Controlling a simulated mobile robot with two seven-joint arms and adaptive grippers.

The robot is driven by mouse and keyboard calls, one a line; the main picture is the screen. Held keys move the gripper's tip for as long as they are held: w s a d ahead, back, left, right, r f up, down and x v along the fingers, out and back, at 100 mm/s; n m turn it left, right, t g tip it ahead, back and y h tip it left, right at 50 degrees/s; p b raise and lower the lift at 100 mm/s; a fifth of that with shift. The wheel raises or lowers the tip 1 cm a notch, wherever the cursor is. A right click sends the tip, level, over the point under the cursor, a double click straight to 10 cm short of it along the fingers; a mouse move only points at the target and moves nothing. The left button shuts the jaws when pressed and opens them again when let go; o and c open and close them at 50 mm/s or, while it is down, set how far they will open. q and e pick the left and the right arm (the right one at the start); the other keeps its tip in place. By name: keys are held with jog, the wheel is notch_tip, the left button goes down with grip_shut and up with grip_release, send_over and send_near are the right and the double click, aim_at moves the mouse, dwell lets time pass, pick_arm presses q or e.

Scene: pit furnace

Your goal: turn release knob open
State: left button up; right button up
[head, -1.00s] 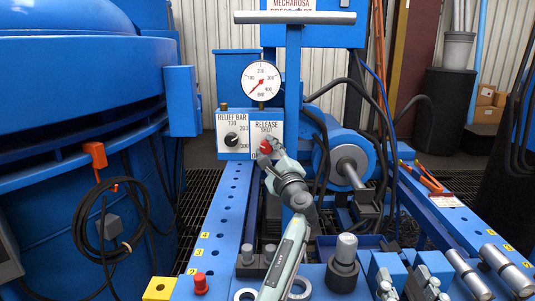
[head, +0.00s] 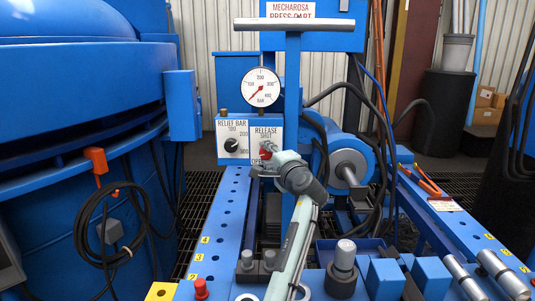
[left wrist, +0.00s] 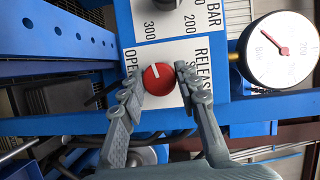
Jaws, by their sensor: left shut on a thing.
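The red release knob (left wrist: 157,78) sits on a white plate (left wrist: 185,50) lettered RELEASE, with OPEN at the left in the left wrist view. A white line on the knob points toward the top of that view. My left gripper (left wrist: 156,84) has one finger on each side of the knob and is shut on it. My right gripper is not in view.
A black relief dial (head: 231,145) is left of the knob and a pressure gauge (head: 261,87) is above it. A blue cylinder (head: 345,158) and black hoses are to the right. The perforated blue rail (head: 222,220) runs below.

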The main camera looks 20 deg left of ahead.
pick_arm(q)
jog(key=shift+f, duration=0.15)
jog(key=o, duration=1.1)
jog(key=shift+o, duration=0.2)
jog(key=v, duration=1.2)
jog(key=shift+r, duration=0.25)
jog(key=shift+s, duration=0.1)
